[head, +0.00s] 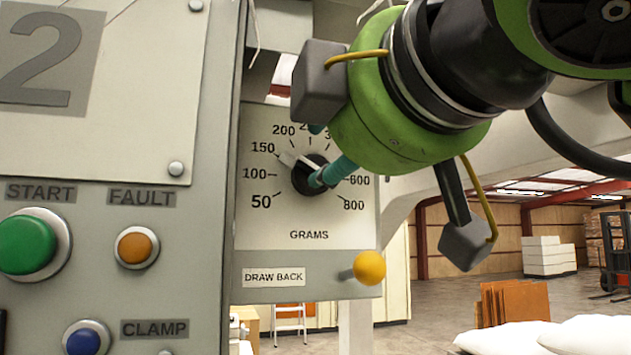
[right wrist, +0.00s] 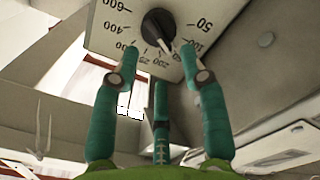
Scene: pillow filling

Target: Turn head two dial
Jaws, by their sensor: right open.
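The grams dial (head: 312,215) is on a pale plate beside the panel marked 2 (head: 45,55). Its round black knob (head: 302,181) has a white pointer (head: 287,158) aimed near 150. My right gripper (head: 317,158) reaches in from the upper right with its teal fingers at the knob, partly covering the scale. In the right wrist view, the knob (right wrist: 157,22) lies just beyond the spread fingertips (right wrist: 159,52); the fingers are open and hold nothing. I cannot tell whether a fingertip touches the knob. My left gripper is not in view.
A yellow ball handle (head: 370,267) sticks out below the dial, by the DRAW BACK label. A green START button (head: 30,245), an orange FAULT button (head: 135,247) and a blue CLAMP button (head: 86,338) are on the left panel. White pillows (head: 595,335) lie at the lower right.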

